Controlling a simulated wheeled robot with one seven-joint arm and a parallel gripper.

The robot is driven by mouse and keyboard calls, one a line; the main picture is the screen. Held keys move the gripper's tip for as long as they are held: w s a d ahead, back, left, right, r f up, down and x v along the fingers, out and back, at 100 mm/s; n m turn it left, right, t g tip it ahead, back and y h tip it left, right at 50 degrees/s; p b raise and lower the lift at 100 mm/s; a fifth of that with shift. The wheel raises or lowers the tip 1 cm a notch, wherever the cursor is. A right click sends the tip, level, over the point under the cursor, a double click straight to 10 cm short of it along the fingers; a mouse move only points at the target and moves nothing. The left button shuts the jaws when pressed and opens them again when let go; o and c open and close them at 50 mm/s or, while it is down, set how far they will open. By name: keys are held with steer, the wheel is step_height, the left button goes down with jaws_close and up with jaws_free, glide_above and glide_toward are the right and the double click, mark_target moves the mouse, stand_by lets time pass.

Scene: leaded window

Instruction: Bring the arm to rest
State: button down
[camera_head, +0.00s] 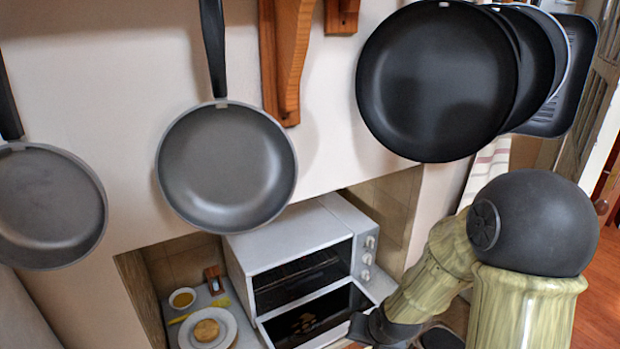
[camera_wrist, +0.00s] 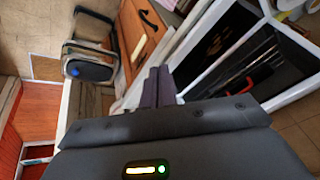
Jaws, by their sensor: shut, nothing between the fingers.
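My arm (camera_head: 520,290) shows at the lower right of the head view, with green marbled links and a large black round joint. It bends down and left in front of the toaster oven's right side. In the wrist view my gripper (camera_wrist: 158,86) has its dark fingers together with nothing between them. The fingers point toward a wooden surface and the oven area, apparently clear of both. In the head view the gripper's tips are not clearly visible among the dark parts at the bottom edge.
A white toaster oven (camera_head: 295,240) stands in a niche with its door (camera_head: 318,312) open. Left of it are a plate (camera_head: 208,332) with a round food item and a small bowl (camera_head: 182,299). Pans (camera_head: 227,165) hang above. A wooden drawer front (camera_wrist: 143,42) shows in the wrist view.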

steer(key=s+d+r+n+g+h, duration=0.1)
steer(key=s+d+r+n+g, duration=0.1)
steer(key=s+r, duration=0.4)
steer(key=s+d+n, duration=0.1)
steer(key=s, duration=0.2)
steer(key=shift+s+r, duration=0.25)
steer(key=shift+r, duration=0.05)
steer(key=shift+w, duration=0.1)
steer(key=shift+s, duration=0.2)
stand_by(0.3)
